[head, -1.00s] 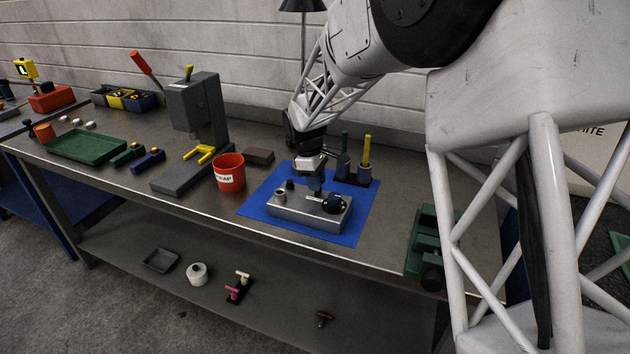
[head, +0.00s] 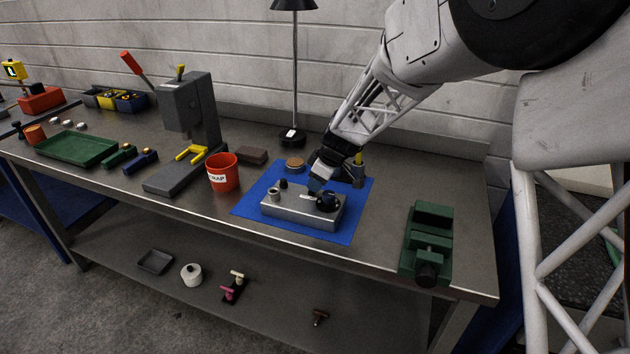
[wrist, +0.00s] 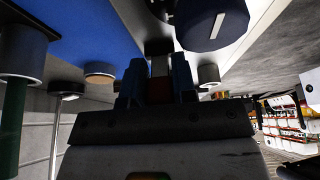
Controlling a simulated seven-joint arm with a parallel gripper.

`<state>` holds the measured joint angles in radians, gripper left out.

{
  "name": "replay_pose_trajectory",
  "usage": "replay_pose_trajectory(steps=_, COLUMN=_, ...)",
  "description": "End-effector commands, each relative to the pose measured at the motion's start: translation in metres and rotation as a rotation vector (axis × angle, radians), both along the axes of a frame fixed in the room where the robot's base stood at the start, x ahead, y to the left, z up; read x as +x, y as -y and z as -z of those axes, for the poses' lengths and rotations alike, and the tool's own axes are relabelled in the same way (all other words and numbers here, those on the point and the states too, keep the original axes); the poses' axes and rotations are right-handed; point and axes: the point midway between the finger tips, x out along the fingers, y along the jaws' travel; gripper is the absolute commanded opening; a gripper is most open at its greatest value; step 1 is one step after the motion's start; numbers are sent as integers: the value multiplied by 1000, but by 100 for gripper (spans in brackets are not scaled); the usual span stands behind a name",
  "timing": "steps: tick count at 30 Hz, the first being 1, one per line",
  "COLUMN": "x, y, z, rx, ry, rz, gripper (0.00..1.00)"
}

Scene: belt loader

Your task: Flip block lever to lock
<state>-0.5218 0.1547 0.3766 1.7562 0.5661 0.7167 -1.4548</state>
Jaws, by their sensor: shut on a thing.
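The grey metal block (head: 290,212) lies on a blue mat (head: 345,232). On top are a dark blue round knob (head: 327,202) with a white mark, a grey cylinder (head: 274,195) and a small black knob (head: 283,184). My gripper (head: 315,187) is tilted down over the block, just left of and behind the blue knob. In the wrist view its two blue fingers (wrist: 158,88) are closed around a narrow piece, grey and reddish, that looks like the lever (wrist: 159,65). The fingers hide most of the lever, so its exact angle cannot be told.
A red scrap bin (head: 223,174) and a grey press (head: 190,115) stand to the left. A green vise (head: 428,242) is at the front right. A holder (head: 356,172) and a lamp (head: 292,135) stand behind the block.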

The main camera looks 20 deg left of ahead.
Motion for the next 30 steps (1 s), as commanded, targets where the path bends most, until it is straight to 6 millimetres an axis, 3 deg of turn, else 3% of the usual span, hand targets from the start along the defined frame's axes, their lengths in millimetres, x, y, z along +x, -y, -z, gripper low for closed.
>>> replay_pose_trajectory(steps=22, x=0, y=3, z=2, rx=75, ry=-2, rz=-1, gripper=2)
replay_pose_trajectory(steps=23, x=0, y=3, z=2, rx=75, ry=-2, rz=-1, gripper=28)
replay_pose_trajectory(steps=27, x=0, y=2, z=2, rx=75, ry=-2, rz=-1, gripper=50)
replay_pose_trajectory(steps=30, x=0, y=2, z=2, rx=76, ry=-2, rz=-1, gripper=51)
